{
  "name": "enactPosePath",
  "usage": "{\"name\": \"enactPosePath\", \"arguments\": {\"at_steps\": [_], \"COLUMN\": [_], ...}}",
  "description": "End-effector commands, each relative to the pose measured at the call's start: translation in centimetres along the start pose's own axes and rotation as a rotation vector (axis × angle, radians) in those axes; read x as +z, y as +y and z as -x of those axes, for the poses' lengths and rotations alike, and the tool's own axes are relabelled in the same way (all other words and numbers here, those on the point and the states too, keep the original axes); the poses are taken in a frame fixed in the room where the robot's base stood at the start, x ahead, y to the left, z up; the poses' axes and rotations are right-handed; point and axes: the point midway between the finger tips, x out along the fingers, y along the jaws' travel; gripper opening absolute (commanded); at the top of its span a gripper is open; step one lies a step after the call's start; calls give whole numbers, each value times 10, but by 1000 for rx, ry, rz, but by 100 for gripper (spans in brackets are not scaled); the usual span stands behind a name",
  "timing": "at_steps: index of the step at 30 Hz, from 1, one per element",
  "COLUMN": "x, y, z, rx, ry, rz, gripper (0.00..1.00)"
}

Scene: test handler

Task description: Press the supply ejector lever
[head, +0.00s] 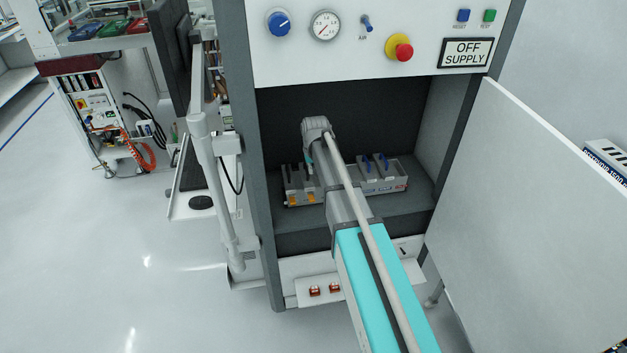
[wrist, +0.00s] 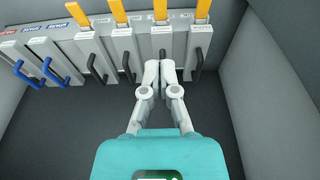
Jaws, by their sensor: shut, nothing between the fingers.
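A row of grey modules lines the back of the cabinet bay in the wrist view, with orange levers such as the one at the top right (wrist: 202,10) and the ones beside it (wrist: 161,12). Black handles (wrist: 197,65) and blue handles (wrist: 50,72) stick out below. I cannot read which lever is labelled supply.
The bay's side wall (wrist: 268,85) stands close on the right in the wrist view. A monitor arm (head: 205,140) stands left.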

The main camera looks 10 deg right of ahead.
Motion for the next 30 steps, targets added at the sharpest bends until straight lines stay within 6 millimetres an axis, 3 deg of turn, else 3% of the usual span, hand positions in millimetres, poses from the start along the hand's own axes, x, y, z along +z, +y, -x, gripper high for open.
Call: {"name": "enactPosePath", "arguments": {"at_steps": [30], "x": [0], "y": [0], "z": [-73], "rx": [0], "ry": [0], "rz": [-1], "gripper": [0]}}
